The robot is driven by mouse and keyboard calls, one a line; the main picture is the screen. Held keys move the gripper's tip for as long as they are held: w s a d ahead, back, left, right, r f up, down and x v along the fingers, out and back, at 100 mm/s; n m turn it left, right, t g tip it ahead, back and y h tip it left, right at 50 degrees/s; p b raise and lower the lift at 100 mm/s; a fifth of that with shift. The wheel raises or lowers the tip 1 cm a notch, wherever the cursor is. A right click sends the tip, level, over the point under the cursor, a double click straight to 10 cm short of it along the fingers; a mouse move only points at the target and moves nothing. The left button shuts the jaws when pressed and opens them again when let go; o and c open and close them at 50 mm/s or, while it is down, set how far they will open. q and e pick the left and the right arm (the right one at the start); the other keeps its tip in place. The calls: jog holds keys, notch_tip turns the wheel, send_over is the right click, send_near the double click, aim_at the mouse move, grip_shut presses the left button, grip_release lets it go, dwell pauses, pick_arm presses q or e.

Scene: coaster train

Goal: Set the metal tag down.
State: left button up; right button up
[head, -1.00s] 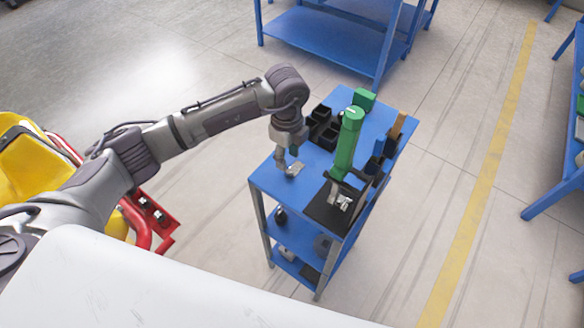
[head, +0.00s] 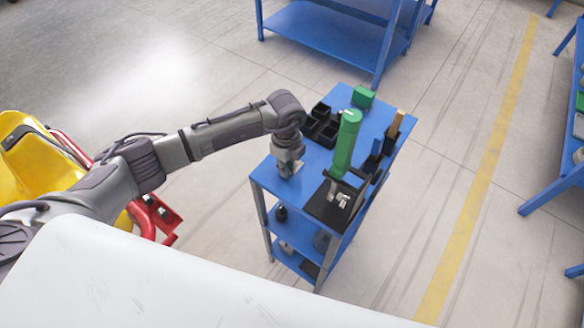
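My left gripper (head: 286,172) points down at the near left part of the blue cart's top (head: 264,181). Its fingertips are very low, at or close to the surface. I cannot make out the metal tag apart from the grey gripper, and I cannot tell whether the fingers are open or shut. A green-handled press tool (head: 346,146) stands to the right on a black base (head: 323,205), with small shiny metal parts (head: 343,200) at its foot. My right gripper is not in view.
Black open bins (head: 321,127) and a green box (head: 362,97) stand at the back of the cart top. Dark holders (head: 377,157) and a brown upright piece (head: 395,124) line its right side. A blue table (head: 325,30) stands behind the cart.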

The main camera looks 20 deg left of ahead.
pick_arm(q)
grip_shut()
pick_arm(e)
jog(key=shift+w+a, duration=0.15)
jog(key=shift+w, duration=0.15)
pick_arm(q)
jog(key=shift+r, duration=0.1)
